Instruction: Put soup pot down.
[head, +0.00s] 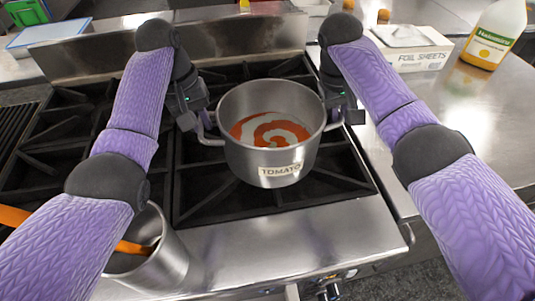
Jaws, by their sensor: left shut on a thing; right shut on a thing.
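The soup pot (270,157) is a steel pot with a "TOMATO" label on its front and red soup with a pale swirl inside. It is upright over the black grate of the stove (240,205). I cannot tell whether its base touches the grate. My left gripper (195,120) is shut on the pot's left handle. My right gripper (340,115) is shut on its right handle. The fingertips are partly hidden by the gripper bodies.
A steel container (165,260) with an orange-handled utensil stands at the front left. A foil sheets box (412,55) and a jug with a yellow-green label (495,35) stand on the steel counter (450,125) at right. More bare grate lies left of the pot.

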